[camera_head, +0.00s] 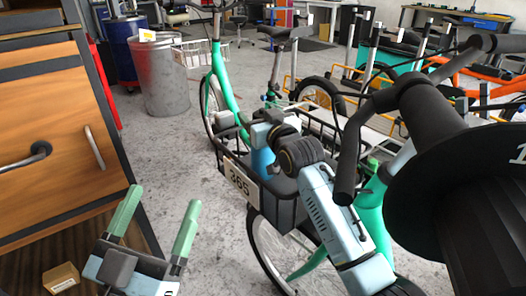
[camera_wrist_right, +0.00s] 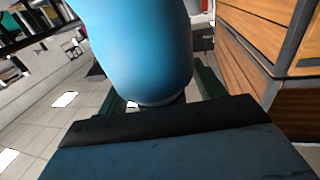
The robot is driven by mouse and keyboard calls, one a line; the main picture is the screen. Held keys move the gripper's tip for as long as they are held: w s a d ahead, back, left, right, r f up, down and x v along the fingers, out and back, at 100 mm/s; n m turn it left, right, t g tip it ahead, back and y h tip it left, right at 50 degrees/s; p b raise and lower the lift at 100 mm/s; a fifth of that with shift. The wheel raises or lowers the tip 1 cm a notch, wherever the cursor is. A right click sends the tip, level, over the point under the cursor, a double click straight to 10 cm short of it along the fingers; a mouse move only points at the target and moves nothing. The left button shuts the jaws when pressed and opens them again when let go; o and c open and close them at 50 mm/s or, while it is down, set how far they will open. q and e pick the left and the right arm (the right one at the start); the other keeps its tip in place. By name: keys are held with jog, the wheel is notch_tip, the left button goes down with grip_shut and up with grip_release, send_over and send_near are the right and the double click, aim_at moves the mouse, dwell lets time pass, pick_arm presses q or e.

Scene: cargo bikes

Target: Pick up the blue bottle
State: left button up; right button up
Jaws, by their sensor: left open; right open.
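The blue bottle (camera_head: 262,162) shows in the head view, partly hidden by my right wrist, at the front basket (camera_head: 287,211) of a green bike. In the right wrist view, the blue bottle (camera_wrist_right: 140,50) is large and close. My right gripper (camera_wrist_right: 160,88) has its green fingers on either side of the bottle and they are open. The bottle covers much of the fingers, so I cannot tell whether they touch it. My left gripper (camera_head: 160,205) is open and empty at the lower left of the head view, away from the bottle.
A wooden drawer cabinet (camera_head: 45,110) stands at the left, with a small cardboard box (camera_head: 61,278) below it. A grey drum (camera_head: 160,78) stands behind. Black handlebars (camera_head: 375,115) are close to my right arm. Grey floor lies open between cabinet and bike.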

jog(key=c, duration=1.3)
jog(key=shift+r, duration=0.1)
jog(key=shift+c, duration=0.2)
